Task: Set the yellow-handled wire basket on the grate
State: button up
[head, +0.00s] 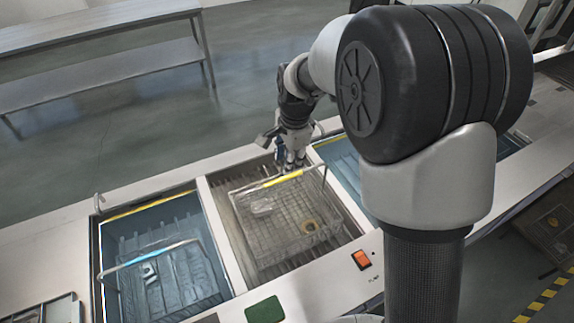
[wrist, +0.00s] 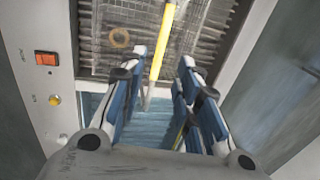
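The wire basket (head: 285,222) with the yellow handle (head: 268,182) is in the middle bay and appears to rest level on the slatted grate (head: 245,258). A clear item and a ring-shaped item lie in it. Its handle stands up. My gripper (head: 291,164) is by the far end of the handle. In the wrist view my gripper (wrist: 160,68) is open, its fingers wide apart. The yellow handle (wrist: 163,42) lies between and just beyond the fingertips, with no finger visibly touching it. The basket mesh (wrist: 128,14) and grate slats (wrist: 222,28) show behind it.
A blue-handled basket (head: 150,258) sits in the water-filled left tank (head: 118,228). Another water tank (head: 340,160) lies right of the middle bay, partly behind my arm. A red-orange switch (head: 361,260) and a green pad (head: 265,311) are on the front rim.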

jog(key=s+d+r+n+t, duration=0.1)
jog(key=s+d+r+n, duration=0.5)
jog(key=s+r, duration=0.6)
jog(key=s+d+n+t, duration=0.1)
jog(key=s+d+n, duration=0.1)
jog(key=s, duration=0.6)
jog(key=s+d+r+n, duration=0.1)
jog(key=s+d+n, duration=0.1)
jog(key=s+n, duration=0.3)
jog(key=s, duration=0.4)
jog(key=shift+s+d+t+h, duration=0.15)
jog(key=shift+d+t+h, duration=0.1)
jog(key=shift+t+h, duration=0.15)
notch_tip(320, 180, down, 6)
jog(key=b, duration=0.5)
jog(key=shift+r+b, duration=0.2)
jog(key=shift+b, duration=0.1)
